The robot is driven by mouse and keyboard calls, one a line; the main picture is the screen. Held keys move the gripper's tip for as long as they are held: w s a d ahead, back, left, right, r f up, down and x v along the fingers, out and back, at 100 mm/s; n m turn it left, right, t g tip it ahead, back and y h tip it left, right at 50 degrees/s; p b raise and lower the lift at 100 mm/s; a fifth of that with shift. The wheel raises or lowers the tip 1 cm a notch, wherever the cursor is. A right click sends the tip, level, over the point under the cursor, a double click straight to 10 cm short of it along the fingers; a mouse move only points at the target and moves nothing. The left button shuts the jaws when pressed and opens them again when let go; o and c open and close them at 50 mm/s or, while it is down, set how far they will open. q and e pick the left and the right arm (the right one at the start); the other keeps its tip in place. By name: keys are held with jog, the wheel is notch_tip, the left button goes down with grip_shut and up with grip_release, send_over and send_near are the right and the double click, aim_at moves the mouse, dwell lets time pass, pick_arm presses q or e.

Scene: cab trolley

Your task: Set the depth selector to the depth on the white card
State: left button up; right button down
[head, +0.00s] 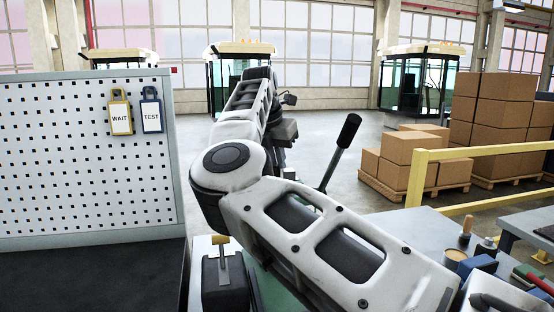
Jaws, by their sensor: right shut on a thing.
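My right arm crosses the middle of the head view, and its right gripper (284,132) is at the far end, dark and partly behind my own forearm. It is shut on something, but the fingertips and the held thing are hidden. A long lever with a black grip (347,131) stands tilted just right of the arm, apart from the visible part of the gripper. A short lever with a yellow top (221,241) stands on a dark box (224,285) at the lower middle. I cannot make out a depth selector or a card with a depth. My left gripper is out of view.
A pegboard (85,170) at left holds a yellow WAIT tag (120,112) and a blue TEST tag (151,110). A grey bench (415,228) with small tools lies at right. A yellow rail (470,152) and stacked cartons (495,110) stand behind it.

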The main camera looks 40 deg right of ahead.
jog(key=shift+r+m, duration=0.1)
jog(key=shift+m, duration=0.5)
jog(key=c, duration=1.5)
grip_release()
jog(key=v, duration=1.6)
jog(key=shift+w+a, duration=0.1)
jog(key=shift+w, duration=0.2)
